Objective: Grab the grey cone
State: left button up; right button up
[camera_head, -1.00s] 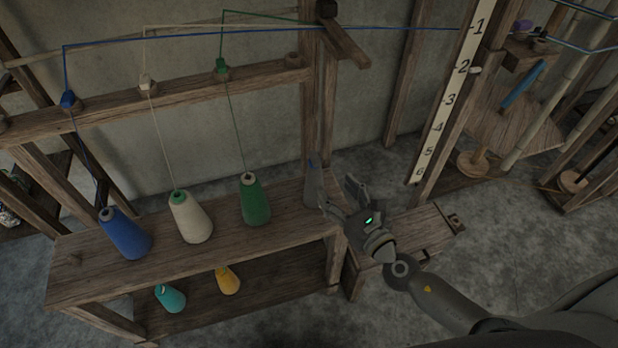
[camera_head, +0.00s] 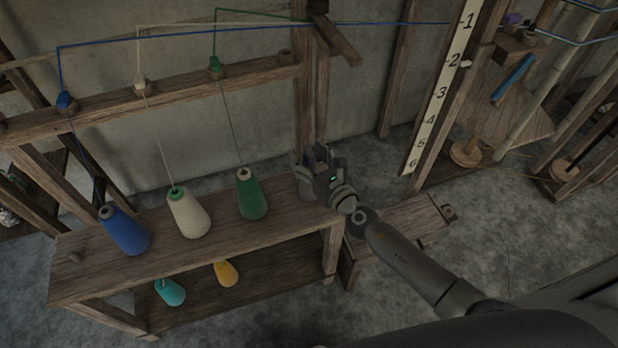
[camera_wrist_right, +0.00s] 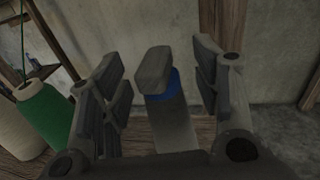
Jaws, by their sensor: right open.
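The grey cone (camera_wrist_right: 175,125) with a blue top stands on the shelf. In the right wrist view it is upright in the middle, between the spread fingers of my right gripper (camera_wrist_right: 160,82). A blocky grey part, seemingly another finger, covers some of its top. In the head view my right gripper (camera_head: 314,166) is at the right end of the shelf and hides most of the cone. The gripper is open, and I see no clear contact with the cone. My left gripper is not in view.
Green (camera_head: 251,195), white (camera_head: 189,215) and blue (camera_head: 124,232) cones stand left on the wooden shelf (camera_head: 160,255), with threads rising to the rail (camera_head: 180,92). Teal (camera_head: 169,292) and yellow (camera_head: 226,273) cones sit below. A post stands behind the gripper; a low bench (camera_head: 410,235) is to the right.

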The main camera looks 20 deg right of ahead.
grip_shut()
dwell(0.3)
jog(key=shift+r, duration=0.1)
